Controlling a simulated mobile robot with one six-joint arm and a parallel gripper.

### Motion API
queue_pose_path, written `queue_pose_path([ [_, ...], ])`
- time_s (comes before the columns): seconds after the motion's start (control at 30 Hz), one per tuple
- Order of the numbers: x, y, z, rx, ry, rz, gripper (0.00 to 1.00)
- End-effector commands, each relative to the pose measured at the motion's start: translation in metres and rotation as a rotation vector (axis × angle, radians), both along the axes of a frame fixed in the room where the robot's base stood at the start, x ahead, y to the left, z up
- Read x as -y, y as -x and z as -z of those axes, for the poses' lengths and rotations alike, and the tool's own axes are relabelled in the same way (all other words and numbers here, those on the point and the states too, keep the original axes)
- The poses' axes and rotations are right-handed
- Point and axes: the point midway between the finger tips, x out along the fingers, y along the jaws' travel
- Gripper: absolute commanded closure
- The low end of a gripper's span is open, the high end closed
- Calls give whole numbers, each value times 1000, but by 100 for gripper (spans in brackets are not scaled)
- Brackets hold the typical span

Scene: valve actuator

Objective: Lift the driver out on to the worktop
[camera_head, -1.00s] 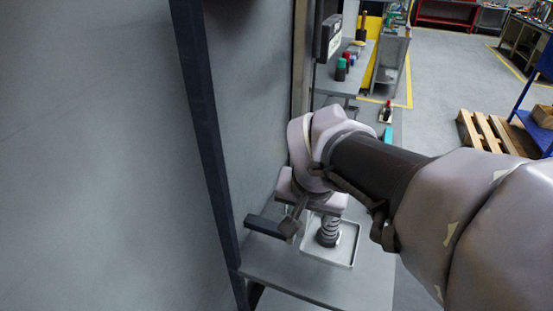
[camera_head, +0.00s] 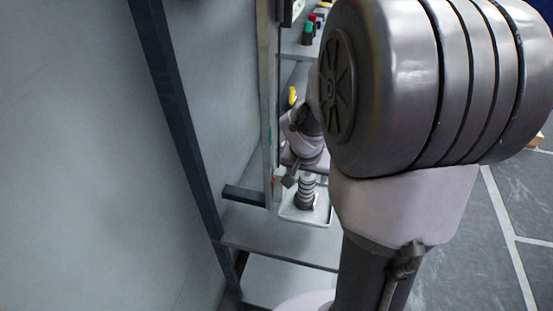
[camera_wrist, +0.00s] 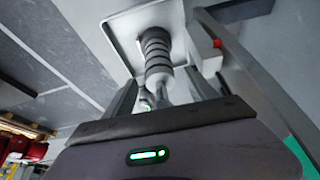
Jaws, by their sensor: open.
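A dark grey ribbed upright piece (camera_head: 307,193) stands in a pale shallow square tray (camera_head: 318,218). I cannot tell for sure whether it is the driver. My gripper (camera_head: 296,178) is just above it, small and partly behind my own arm. In the wrist view the ribbed piece (camera_wrist: 156,50) rises from the tray (camera_wrist: 122,22) and its narrower near end points at my gripper (camera_wrist: 163,88). The fingers are apart, one on each side of that end, with no grip on it visible. The grey worktop (camera_head: 275,236) lies under the tray.
A dark bar (camera_head: 244,195) juts out left of the tray. A dark upright post (camera_head: 180,120) and a grey wall panel (camera_head: 70,150) close the left side. Bare worktop shows in front of the tray. A red knob (camera_wrist: 218,43) sits beside the tray.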

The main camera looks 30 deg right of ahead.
Motion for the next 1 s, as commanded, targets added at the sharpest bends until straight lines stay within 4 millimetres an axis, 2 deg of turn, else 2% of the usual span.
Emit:
queue_pose_path([
  [0.03, 3, -2, 11, -1, 0, 0, 35],
  [0.1, 5, -4, 17, -1, 0, 1, 35],
  [0.33, 6, -5, 18, 0, 0, 0, 35],
  [0.67, 6, -5, 17, 1, 1, 0, 99],
  [1.0, 6, -5, 17, 2, 1, 0, 100],
])
